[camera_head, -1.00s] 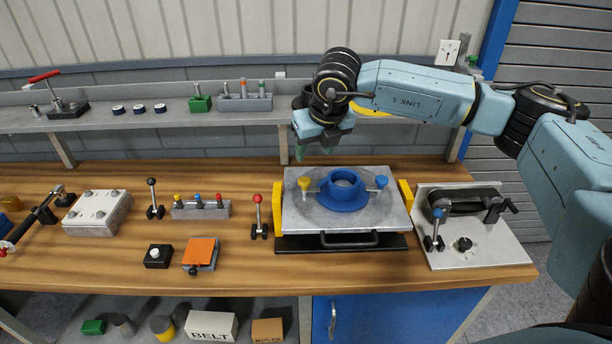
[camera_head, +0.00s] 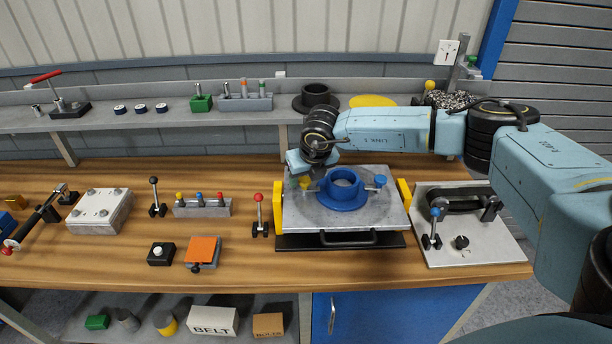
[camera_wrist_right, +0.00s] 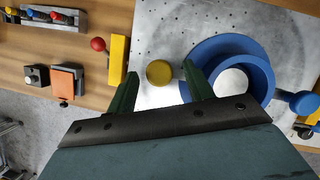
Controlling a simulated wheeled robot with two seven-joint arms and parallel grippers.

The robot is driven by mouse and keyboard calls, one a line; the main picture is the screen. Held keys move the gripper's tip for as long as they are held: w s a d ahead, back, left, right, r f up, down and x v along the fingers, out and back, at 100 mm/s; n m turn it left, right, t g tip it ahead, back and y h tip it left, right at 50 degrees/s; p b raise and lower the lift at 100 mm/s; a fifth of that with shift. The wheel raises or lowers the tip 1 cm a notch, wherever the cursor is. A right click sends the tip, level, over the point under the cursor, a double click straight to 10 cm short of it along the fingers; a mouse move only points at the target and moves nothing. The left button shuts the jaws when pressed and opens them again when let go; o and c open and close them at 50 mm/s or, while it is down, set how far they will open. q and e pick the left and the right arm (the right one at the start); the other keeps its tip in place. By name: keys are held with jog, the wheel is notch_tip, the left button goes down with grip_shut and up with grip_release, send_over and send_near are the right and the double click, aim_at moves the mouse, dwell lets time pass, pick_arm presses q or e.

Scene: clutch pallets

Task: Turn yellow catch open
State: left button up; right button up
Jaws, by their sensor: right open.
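The yellow catch (camera_head: 305,183) is a round yellow knob on the grey pallet plate (camera_head: 300,217), left of the blue ring (camera_head: 345,188). In the right wrist view the yellow catch (camera_wrist_right: 160,73) lies between and just beyond the tips of my right gripper (camera_wrist_right: 162,82). That gripper is open, with its green fingers apart and nothing between them. In the head view my right gripper (camera_head: 303,183) is low over the plate at the catch and partly hides it. A blue catch (camera_head: 380,181) sits right of the ring. My left gripper is not in view.
Yellow blocks stand at the plate's left (camera_head: 278,208) and right (camera_head: 404,192) sides. A red-knobbed lever (camera_head: 258,200) is close on the left. A belt unit (camera_head: 470,230) stands on the right. The bench front left of the pallet has some free room.

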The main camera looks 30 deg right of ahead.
jog(key=c, duration=1)
jog(key=shift+o, duration=0.2)
jog(key=n+y+b, duration=0.1)
jog(key=n+b, duration=0.1)
jog(key=n, duration=0.1)
jog(key=shift+d+f, duration=0.15)
jog(key=n+y+b, duration=0.1)
jog(key=n, duration=0.1)
jog(key=n+y+b, duration=0.1)
jog(key=n+b, duration=0.1)
jog(key=n, duration=0.1)
jog(key=shift+w+d+g, duration=0.1)
jog(key=shift+d+g, duration=0.05)
jog(key=shift+g, duration=0.25)
jog(key=n+b, duration=0.1)
jog(key=n, duration=0.1)
jog(key=n+g+y+b, duration=0.1)
jog(key=n, duration=0.1)
jog(key=shift+w+d+n+y+b, duration=0.1)
jog(key=shift+n+y+b, duration=0.2)
jog(key=shift+n+b, duration=0.1)
jog(key=shift+w+d+r+n+g+y+b, duration=0.15)
jog(key=shift+n+g+b, duration=0.4)
jog(key=shift+n, duration=0.75)
jog(key=shift+a+r+n+g+y+b, duration=0.1)
jog(key=shift+n+g+y+b, duration=0.3)
jog(key=shift+n, duration=0.9)
jog(key=shift+h, duration=0.25)
